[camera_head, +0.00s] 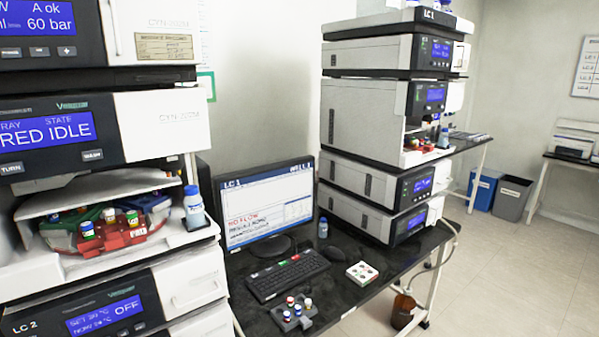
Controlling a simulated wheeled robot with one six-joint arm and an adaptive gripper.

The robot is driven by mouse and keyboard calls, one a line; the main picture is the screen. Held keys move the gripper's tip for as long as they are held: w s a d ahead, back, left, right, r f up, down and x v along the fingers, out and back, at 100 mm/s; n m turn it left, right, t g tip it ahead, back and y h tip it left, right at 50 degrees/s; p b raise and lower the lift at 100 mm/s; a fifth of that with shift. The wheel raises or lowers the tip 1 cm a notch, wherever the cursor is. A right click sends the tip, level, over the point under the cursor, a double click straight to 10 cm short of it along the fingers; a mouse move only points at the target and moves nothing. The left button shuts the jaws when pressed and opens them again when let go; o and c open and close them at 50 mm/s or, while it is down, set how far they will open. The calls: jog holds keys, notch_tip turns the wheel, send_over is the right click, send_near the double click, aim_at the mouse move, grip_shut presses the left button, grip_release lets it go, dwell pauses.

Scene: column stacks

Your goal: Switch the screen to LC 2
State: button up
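The screen (265,203) stands on the dark bench between two instrument stacks. Its header reads LC 1, with red text that looks like "NO FLOW" lower on the display. The keyboard (288,275) lies in front of it, with some coloured keys along its far edge. A small white box with coloured buttons (362,272) sits to the right of the keyboard. The left stack (100,309) is labelled LC 2 on its bottom unit, and the right stack (365,110) is labelled LC 1 at its top. My gripper is not in view.
A small rack of capped vials (293,312) sits at the bench's front edge. A blue-capped bottle (194,208) stands on the left stack's tray, and another small bottle (323,228) stands beside the screen. A brown bottle (403,308) is under the bench.

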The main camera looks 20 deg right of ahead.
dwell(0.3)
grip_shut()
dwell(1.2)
